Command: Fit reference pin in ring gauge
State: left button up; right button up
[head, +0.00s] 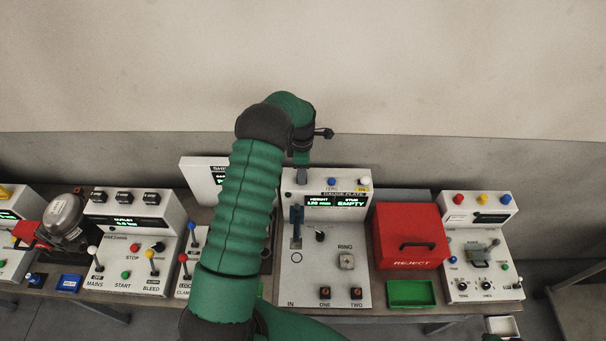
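The gauge plate station (322,290) is a white panel in the middle. Its display (337,203) appears to read a height of 120 mm and EMPTY. The ring gauge (346,261) is a small metal block below the RING label. A small dark-topped piece (320,235) stands up-left of it; I cannot tell whether this is the reference pin. My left arm rises across the view and bends down at the back. My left gripper (302,174) is small and partly hidden near the station's back edge, well away from the ring; its fingers are unclear.
A dark blue lever (297,216) stands on the station's left side. A red REJECT box (408,237) and a green tray (411,293) sit to the right. Another control panel (480,250) stands farther right. My arm hides part of the left-hand panels.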

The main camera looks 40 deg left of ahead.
pick_arm(q)
grip_shut()
dwell(1.2)
jog(key=shift+r, duration=0.15)
jog(key=shift+r+p, duration=1.85)
jog(key=shift+r, duration=1.05)
